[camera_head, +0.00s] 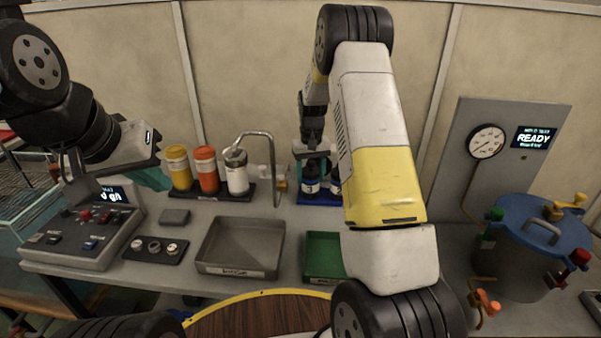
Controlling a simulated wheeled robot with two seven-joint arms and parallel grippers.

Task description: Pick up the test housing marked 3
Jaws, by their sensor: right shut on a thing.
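Dark test housings with pale labels stand in a blue rack (304,202) at the back of the bench, partly behind my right arm. Their numbers are too small to read, so I cannot tell which is marked 3. My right gripper (314,150) points down over the rack and is shut on the left visible dark housing (311,179), which still appears to be at the rack. Another housing (335,187) shows just to its right. My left gripper (151,178) is at the upper left above the control console; its finger opening is not clear.
Yellow, orange and white bottles (206,171) and a bent metal pipe (274,165) stand left of the rack. A grey tray (238,270) and a green tray (323,277) lie in front. A blue-lidded vessel (522,275) and gauge panel (500,170) are at right.

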